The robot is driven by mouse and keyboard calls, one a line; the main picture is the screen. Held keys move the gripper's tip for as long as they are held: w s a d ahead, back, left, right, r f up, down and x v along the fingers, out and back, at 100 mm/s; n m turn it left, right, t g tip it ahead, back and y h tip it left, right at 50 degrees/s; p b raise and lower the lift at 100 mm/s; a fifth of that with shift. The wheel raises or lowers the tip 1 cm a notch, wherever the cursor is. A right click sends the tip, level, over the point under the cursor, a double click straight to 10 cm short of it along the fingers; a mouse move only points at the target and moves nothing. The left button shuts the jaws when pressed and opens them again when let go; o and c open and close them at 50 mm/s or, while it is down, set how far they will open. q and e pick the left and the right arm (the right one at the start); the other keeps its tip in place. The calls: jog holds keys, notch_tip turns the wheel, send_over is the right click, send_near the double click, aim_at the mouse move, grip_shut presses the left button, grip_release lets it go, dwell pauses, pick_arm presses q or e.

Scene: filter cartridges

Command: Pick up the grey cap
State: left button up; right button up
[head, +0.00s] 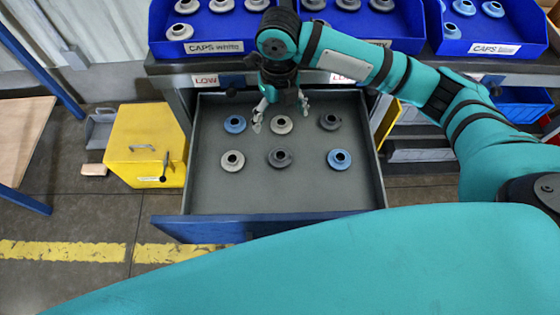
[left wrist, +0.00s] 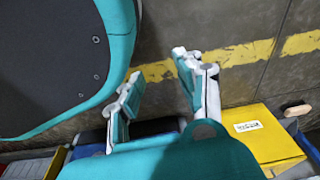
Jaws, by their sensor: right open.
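An open drawer (head: 290,198) holds two dark grey caps: one at the back right (head: 330,121) and one at the front middle (head: 280,157). White caps lie at the back middle (head: 281,124) and front left (head: 232,160). Blue caps lie at the back left (head: 235,124) and front right (head: 339,159). My right gripper (head: 281,115) points down, open and empty, over the back middle white cap, left of the back grey cap. I cannot tell its exact height. My left gripper (left wrist: 160,85) shows in the left wrist view, fingers apart and empty above the floor.
A yellow box (head: 146,140) stands on the floor left of the drawer. Bare drawer floor surrounds the caps.

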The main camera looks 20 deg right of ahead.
jog(key=b, duration=0.2)
send_over(281, 155)
jog(key=f, duration=1)
jog(key=shift+w+a+f, duration=0.1)
jog(key=shift+w+f, duration=0.1)
jog(key=shift+w, duration=0.2)
jog(key=shift+f, duration=0.5)
jog(key=f, duration=0.3)
jog(key=f+b, duration=0.1)
jog(key=shift+s+f, duration=0.15)
jog(key=shift+s, duration=0.25)
jog(key=shift+f, duration=0.5)
pick_arm(q)
jog(key=w+d+r, duration=0.1)
jog(key=w+r, duration=0.6)
jog(key=r, duration=0.3)
jog(key=shift+t, duration=0.4)
pick_arm(e)
jog(key=c, duration=1)
